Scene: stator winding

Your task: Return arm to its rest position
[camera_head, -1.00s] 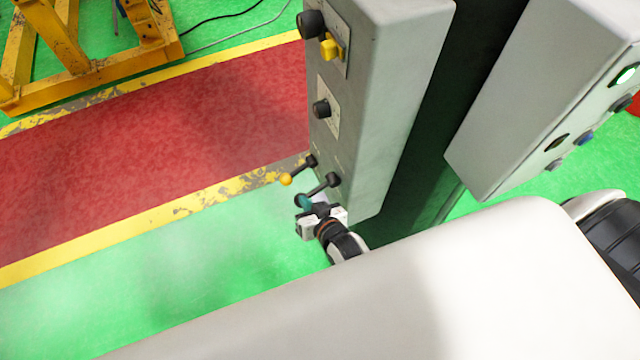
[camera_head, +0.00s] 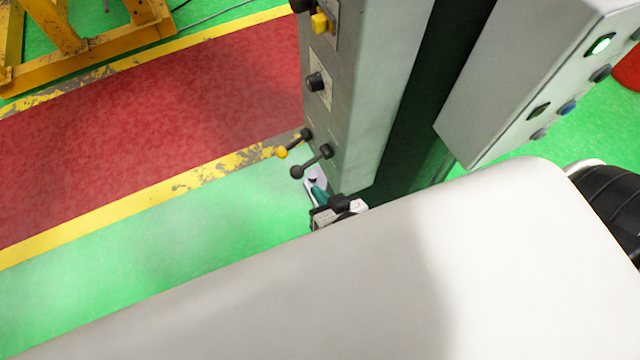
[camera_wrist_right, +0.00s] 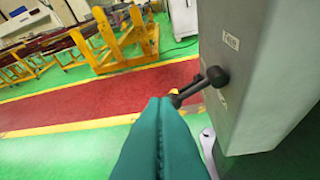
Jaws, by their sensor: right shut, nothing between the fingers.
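My right gripper (camera_head: 319,194) has teal fingers and is beside the lower end of the grey control column (camera_head: 358,110), just below a black lever (camera_head: 311,161). In the right wrist view its teal fingers (camera_wrist_right: 160,112) are pressed together with nothing between them. The black lever (camera_wrist_right: 205,82) shows just beyond the fingertips there, and a gap shows between lever and gripper in the head view. My left gripper is not in view.
A yellow-tipped lever (camera_head: 293,144) and black knobs (camera_head: 315,82) stick out of the column. A grey panel box (camera_head: 530,75) with buttons hangs at right. A yellow steel frame (camera_head: 85,45) stands at upper left. The red and green floor left of the column is clear.

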